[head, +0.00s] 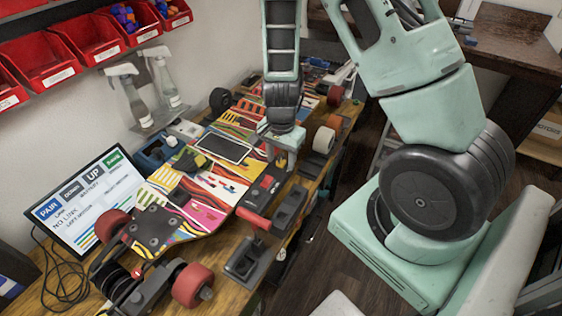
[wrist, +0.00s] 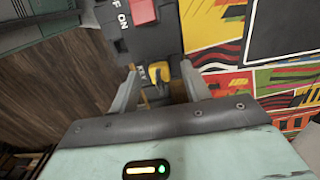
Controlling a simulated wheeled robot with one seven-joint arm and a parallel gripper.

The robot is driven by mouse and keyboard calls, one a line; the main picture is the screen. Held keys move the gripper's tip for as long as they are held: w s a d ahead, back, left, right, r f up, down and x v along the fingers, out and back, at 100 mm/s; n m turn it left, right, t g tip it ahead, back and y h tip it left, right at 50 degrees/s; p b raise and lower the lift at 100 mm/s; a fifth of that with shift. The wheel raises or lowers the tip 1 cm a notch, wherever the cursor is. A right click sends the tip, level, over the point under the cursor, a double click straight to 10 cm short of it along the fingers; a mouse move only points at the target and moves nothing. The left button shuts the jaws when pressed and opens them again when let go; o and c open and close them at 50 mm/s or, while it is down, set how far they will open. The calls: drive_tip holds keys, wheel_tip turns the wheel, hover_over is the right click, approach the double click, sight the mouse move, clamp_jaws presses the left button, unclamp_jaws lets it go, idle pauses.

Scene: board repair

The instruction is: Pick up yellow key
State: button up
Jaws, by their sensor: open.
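The yellow key (wrist: 161,70) shows in the wrist view, upright at the edge of a dark switch box (wrist: 112,45) with ON and OFF marks and a red switch. My gripper (wrist: 159,76) is open, with one finger on each side of the key and nothing clamped. I cannot tell how deep the fingertips reach around it. In the head view my gripper (head: 284,150) points down over the right side of the painted skateboard deck, by the switch box (head: 262,190).
The painted deck (head: 200,215) lies on the wooden bench, with a dark flat panel (head: 224,148) on it. A red-handled part (head: 254,219) and red wheels (head: 192,285) are nearby. A monitor (head: 85,200), spray bottles (head: 165,85) and red bins (head: 90,38) are at the left.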

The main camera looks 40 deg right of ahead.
sight(281, 154)
clamp_jaws()
wheel_tip(281, 154, up, 10)
drive_tip(key=shift+p, duration=0.65)
